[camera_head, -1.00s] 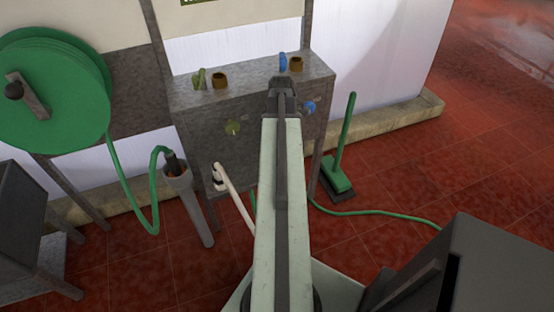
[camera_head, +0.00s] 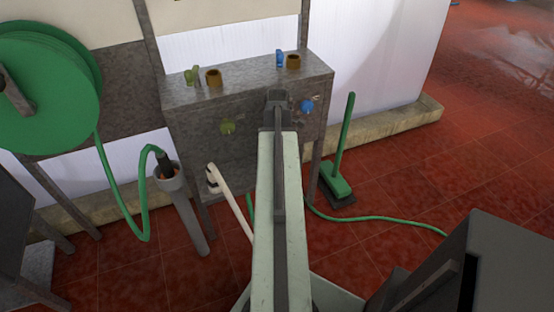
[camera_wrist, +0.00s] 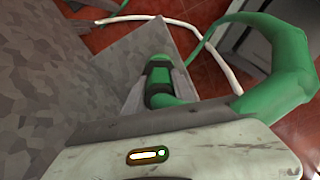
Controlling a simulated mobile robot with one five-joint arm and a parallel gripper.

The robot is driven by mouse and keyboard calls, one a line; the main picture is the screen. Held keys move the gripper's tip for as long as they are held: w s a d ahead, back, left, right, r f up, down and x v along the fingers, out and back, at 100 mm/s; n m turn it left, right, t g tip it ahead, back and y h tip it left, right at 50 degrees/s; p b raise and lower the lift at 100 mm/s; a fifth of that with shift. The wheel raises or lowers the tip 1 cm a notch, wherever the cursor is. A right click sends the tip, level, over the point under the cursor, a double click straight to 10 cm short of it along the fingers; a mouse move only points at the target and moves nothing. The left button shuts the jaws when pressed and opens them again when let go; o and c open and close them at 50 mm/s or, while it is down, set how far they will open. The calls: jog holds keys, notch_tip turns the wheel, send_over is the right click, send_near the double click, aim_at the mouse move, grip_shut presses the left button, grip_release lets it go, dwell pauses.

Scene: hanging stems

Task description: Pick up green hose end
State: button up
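The green hose end (camera_wrist: 160,80) shows in the wrist view. It has a dark collar and sits at a grey metal bracket (camera_wrist: 185,40) beside a mottled grey wall. Its green hose (camera_wrist: 270,65) loops up on the right. My gripper (camera_head: 278,97) is in front of the grey metal cabinet (camera_head: 240,85) in the head view, its jaws hard to make out. In the wrist view, its pale housing fills the bottom, close to the hose end; whether it touches is unclear. My arm hides the hose end in the head view.
A green reel (camera_head: 45,90) feeds a hose to a black nozzle (camera_head: 165,165) in a grey tube (camera_head: 185,215). A green broom (camera_head: 342,165) stands right of the cabinet. Valves and brown rings top the cabinet.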

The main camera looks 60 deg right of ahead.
grip_shut()
